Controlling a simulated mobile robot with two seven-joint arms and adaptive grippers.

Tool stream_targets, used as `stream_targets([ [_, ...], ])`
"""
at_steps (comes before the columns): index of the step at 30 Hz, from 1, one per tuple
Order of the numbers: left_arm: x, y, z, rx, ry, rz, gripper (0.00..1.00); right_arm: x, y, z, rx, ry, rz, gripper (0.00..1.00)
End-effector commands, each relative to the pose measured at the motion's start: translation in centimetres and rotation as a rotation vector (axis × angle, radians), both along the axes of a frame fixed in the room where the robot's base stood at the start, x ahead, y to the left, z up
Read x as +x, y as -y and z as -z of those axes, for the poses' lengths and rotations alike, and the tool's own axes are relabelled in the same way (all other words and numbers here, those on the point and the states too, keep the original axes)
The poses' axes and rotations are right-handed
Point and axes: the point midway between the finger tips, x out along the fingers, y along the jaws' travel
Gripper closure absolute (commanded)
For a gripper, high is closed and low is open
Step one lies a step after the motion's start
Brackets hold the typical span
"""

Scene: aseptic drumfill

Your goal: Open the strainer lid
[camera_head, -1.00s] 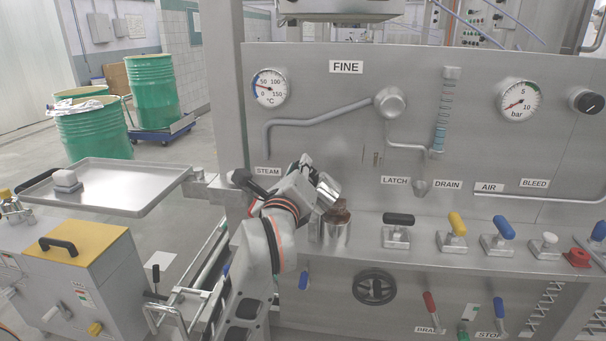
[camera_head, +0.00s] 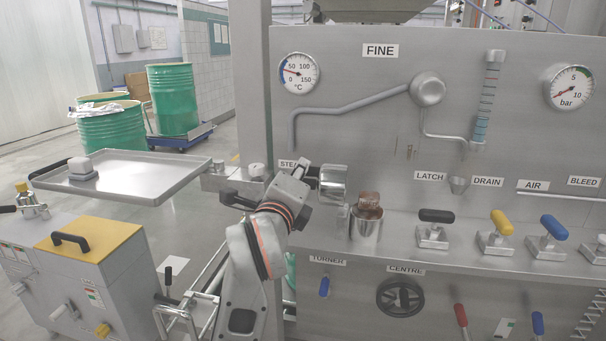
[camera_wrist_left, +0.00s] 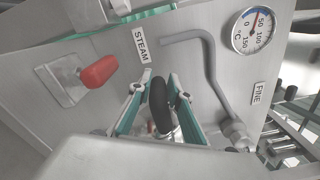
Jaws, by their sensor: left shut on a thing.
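The strainer is a shiny metal cup (camera_head: 367,231) on the panel ledge, with a reddish-brown insert (camera_head: 369,201) showing in its open top. Its shiny round lid (camera_head: 334,181) stands tipped up, above and left of the cup. My left gripper (camera_head: 306,186) is at the lid's left side. In the left wrist view my left gripper (camera_wrist_left: 163,108) is shut on a black curved handle (camera_wrist_left: 160,106), apparently the lid's. The lid's hinge is too small to make out. My right gripper is not in view.
A STEAM pipe (camera_head: 345,103) and gauge (camera_head: 298,72) are on the panel above. A black lever (camera_head: 436,216) stands right of the cup. A tray (camera_head: 150,185) with a pale block lies left. The wrist view shows a red lever (camera_wrist_left: 98,72).

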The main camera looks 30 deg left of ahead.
Motion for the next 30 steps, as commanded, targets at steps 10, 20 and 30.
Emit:
stream_targets([
  [10,0.22,0.35,1.39,-0.001,-0.025,0.011,1.00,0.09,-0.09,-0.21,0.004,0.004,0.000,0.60],
  [20,0.22,0.41,1.26,-0.002,-0.021,0.011,0.68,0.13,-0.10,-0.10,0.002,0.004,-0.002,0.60],
  [30,-0.64,0.51,0.79,-0.001,-0.012,0.009,0.68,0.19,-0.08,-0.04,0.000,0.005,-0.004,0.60],
])
